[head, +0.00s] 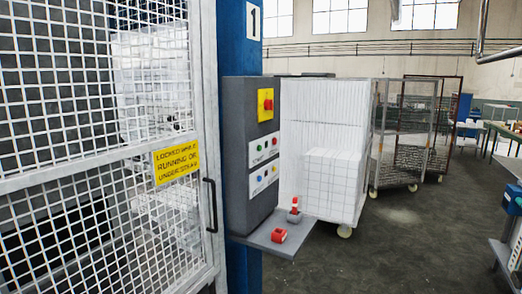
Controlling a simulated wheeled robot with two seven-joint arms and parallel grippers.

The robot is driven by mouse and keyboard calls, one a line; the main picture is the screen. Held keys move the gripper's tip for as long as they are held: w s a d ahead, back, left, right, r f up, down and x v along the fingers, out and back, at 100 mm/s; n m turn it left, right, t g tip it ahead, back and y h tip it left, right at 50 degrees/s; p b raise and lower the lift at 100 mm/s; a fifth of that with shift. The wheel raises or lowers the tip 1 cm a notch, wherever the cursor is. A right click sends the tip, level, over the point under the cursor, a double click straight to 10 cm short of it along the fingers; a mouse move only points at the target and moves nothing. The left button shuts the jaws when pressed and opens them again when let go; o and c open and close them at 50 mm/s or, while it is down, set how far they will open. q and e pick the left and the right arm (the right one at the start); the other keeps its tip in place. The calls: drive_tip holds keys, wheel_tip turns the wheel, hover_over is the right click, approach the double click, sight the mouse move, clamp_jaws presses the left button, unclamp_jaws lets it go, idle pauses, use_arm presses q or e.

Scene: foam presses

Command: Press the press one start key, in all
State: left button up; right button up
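The grey control box (250,190) of press one is fixed beside a blue post (238,60) bearing a "1" sign (254,21). On its face is a yellow plate with a red button (268,104). Below is a white plate with small keys marked START (263,150), including a green one; their exact state is too small to tell. A lower white plate with small coloured buttons (264,180) includes blue. Neither of my grippers is in view.
A white mesh gate (182,225) with a yellow warning sign (175,160) and a black handle (209,205) appears closed at left. A grey shelf (258,242) under the box holds a red block (279,235) and a red-topped item (294,211).

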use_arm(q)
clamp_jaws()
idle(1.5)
